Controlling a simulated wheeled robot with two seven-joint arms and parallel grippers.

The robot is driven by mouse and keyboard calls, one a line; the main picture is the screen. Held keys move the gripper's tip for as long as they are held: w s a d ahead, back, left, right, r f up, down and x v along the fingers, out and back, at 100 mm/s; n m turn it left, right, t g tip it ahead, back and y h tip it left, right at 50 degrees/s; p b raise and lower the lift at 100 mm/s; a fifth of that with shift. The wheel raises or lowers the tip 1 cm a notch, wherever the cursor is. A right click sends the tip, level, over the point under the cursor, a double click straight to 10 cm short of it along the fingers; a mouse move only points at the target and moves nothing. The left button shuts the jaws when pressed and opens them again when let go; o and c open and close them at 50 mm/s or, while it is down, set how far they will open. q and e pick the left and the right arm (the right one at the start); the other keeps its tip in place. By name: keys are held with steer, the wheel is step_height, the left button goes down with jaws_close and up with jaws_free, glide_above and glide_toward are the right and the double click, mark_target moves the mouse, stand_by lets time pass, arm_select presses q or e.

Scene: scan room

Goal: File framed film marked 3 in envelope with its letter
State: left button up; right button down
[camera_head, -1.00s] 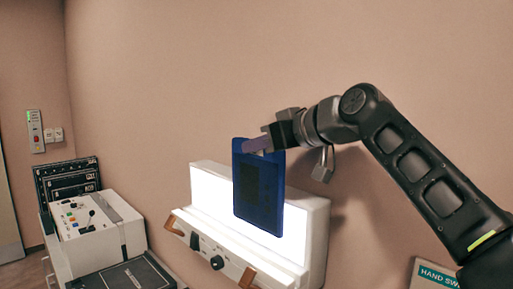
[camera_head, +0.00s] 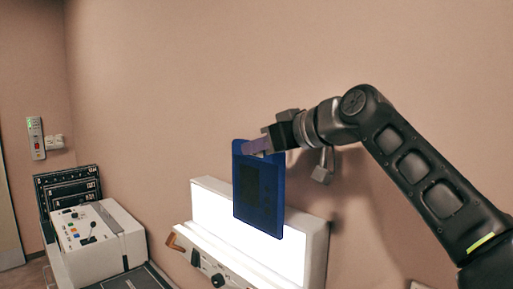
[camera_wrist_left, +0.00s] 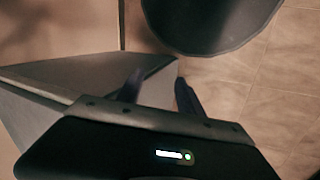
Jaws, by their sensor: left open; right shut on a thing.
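The framed film is a dark blue upright frame (camera_head: 259,200) with a darker panel in its middle; no number is readable on it. My right gripper (camera_head: 262,146) is shut on its top edge and holds it up in front of the lit white light box (camera_head: 212,207). My left gripper (camera_wrist_left: 158,88) shows only in the left wrist view, with its two fingers apart and nothing between them. No envelope can be made out with certainty.
A dark rack with white letters (camera_head: 50,187) stands at the left, behind a white console (camera_head: 105,251) with buttons and a lever. A wall switch panel (camera_head: 36,138) is at far left. The light box has knobs along its front. Tiled floor (camera_wrist_left: 275,75) shows in the left wrist view.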

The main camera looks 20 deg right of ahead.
step_height(320, 180, up, 3)
steer(key=shift+f+p, duration=0.2)
steer(key=shift+p, duration=0.6)
steer(key=shift+r, duration=0.9)
